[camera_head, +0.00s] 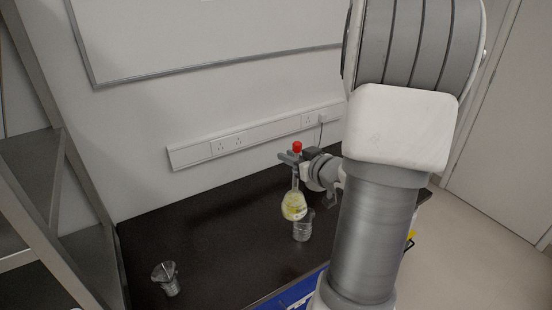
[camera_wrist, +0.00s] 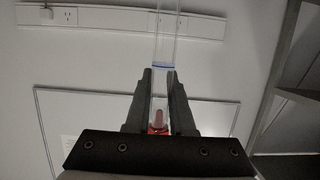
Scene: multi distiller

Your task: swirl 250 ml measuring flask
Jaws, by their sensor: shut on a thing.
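The measuring flask (camera_head: 294,207) is clear glass with a round bulb, a long thin neck and a red stopper. Pale yellow liquid sits in its bulb. It hangs nearly upright in the head view, and I cannot tell whether it clears the beaker behind it. My gripper (camera_head: 296,161) is shut on the flask's neck, just below the stopper. In the wrist view the neck (camera_wrist: 165,45), with a blue ring mark, runs between the fingers of my gripper (camera_wrist: 160,75), and the red stopper shows low between them. The bulb is out of the wrist view.
A clear beaker (camera_head: 303,230) stands on the dark bench (camera_head: 215,245) just below the flask. Another glass vessel with something in it (camera_head: 168,280) stands at the bench's front left. A metal shelf frame (camera_head: 75,190) borders the left. The middle of the bench is clear.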

